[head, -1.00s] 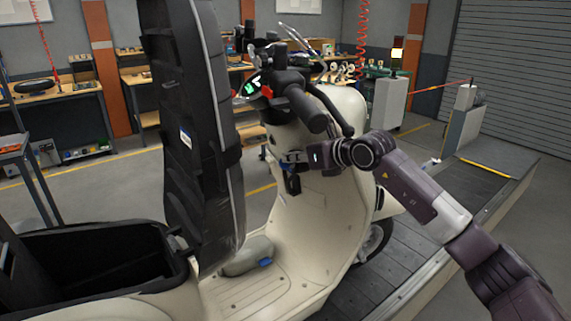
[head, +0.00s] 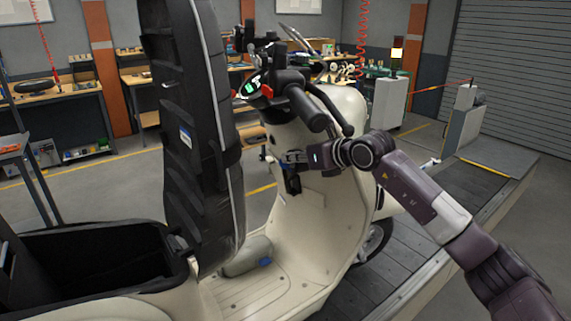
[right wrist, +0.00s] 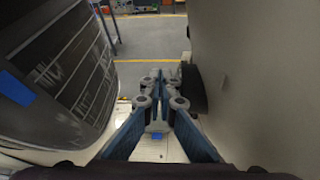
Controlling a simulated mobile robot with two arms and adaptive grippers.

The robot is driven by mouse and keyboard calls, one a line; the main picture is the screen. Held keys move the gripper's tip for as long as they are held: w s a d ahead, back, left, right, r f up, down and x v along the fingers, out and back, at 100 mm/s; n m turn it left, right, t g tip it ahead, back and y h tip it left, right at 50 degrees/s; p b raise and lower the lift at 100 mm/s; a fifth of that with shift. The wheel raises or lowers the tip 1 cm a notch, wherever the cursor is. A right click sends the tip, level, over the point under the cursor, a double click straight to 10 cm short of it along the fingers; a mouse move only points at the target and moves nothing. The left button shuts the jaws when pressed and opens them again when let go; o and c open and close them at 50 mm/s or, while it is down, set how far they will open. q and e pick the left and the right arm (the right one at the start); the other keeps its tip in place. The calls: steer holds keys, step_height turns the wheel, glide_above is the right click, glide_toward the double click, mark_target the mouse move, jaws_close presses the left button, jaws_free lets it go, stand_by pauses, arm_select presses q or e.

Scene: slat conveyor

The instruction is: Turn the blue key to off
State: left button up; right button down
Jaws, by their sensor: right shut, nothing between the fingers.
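The cream scooter (head: 325,220) stands with its black seat (head: 195,140) tipped upright. My right gripper (head: 284,157) is at the inner side of the front shield, below the handlebar (head: 300,105). Its fingers are shut with nothing held. In the right wrist view the shut fingers (right wrist: 166,78) point away along the cream panel, beside a dark rounded part (right wrist: 192,90). I cannot make out the blue key; small bluish spots at the gripper cannot be told apart from its fingers. My left gripper is not in view.
The raised seat is close left of my right gripper, and its label (right wrist: 15,88) shows blue in the wrist view. The open storage bin (head: 90,265) lies front left. A grey object with a blue spot (head: 245,258) rests on the footboard. Workbenches stand behind.

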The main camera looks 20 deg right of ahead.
steer(key=shift+s+a+f+b, duration=0.1)
steer(key=shift+a+f+b, duration=0.1)
steer(key=shift+f+b, duration=0.65)
stand_by(1.2)
steer(key=shift+f, duration=0.15)
steer(key=r+v, duration=0.1)
steer(key=v, duration=0.7)
steer(key=shift+d+r, duration=0.15)
steer(key=shift+r, duration=0.2)
stand_by(0.6)
steer(key=shift+f, duration=0.1)
